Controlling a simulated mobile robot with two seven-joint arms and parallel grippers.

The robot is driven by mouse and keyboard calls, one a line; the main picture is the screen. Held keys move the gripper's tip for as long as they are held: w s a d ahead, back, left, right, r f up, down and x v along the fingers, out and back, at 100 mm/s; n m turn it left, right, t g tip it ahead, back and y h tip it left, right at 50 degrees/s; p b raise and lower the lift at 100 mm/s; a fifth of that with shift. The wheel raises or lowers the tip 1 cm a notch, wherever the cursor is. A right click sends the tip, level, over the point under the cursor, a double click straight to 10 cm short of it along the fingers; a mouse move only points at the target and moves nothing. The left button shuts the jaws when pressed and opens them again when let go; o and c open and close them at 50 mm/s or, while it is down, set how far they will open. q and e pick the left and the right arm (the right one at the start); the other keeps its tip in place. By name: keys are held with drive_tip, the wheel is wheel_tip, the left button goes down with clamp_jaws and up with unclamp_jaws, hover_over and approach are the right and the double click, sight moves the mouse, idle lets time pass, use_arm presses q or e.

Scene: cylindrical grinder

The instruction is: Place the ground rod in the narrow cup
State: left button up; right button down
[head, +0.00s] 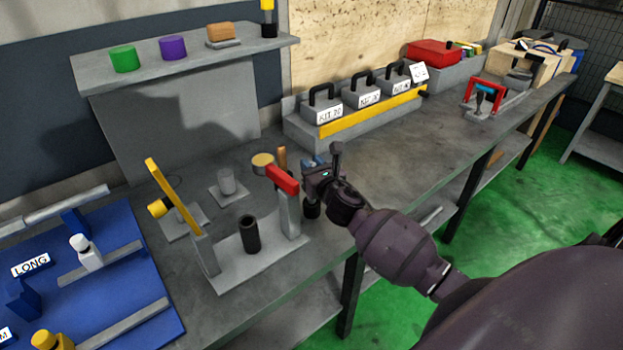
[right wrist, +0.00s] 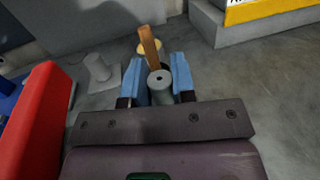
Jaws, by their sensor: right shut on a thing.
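My right gripper (head: 316,178) is beside the red block (head: 282,178) of the grinder fixture, above the bench. In the right wrist view its blue fingers (right wrist: 158,85) are shut on a grey rod (right wrist: 160,84) with a small hole in its end. In the head view the rod is mostly hidden by the gripper. A grey cup-like cylinder (head: 227,182) stands upright on a small plate behind the fixture; it also shows in the right wrist view (right wrist: 99,69). A dark cylinder (head: 249,234) stands on the fixture base. I cannot tell which is the narrow cup.
A yellow lever (head: 172,196) and the red block rise from the fixture. A wooden stick (right wrist: 149,46) stands just beyond the rod. A blue board (head: 110,262) lies at left, the kit rack (head: 300,131) at back. The bench right of my gripper is largely clear.

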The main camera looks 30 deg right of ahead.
wheel_tip(320, 180, down, 4)
drive_tip(key=shift+r+b, duration=0.1)
drive_tip(key=shift+b, duration=0.55)
use_arm(q)
drive_tip(key=shift+s+f, duration=0.25)
drive_tip(key=shift+f, duration=0.55)
use_arm(e)
drive_tip(key=shift+r, duration=0.15)
use_arm(q)
drive_tip(key=shift+s, duration=0.1)
use_arm(e)
drive_tip(key=c, duration=0.9)
unclamp_jaws()
drive_tip(key=shift+f, duration=0.2)
drive_tip(key=shift+c, duration=0.2)
use_arm(q)
drive_tip(key=shift+f, duration=0.2)
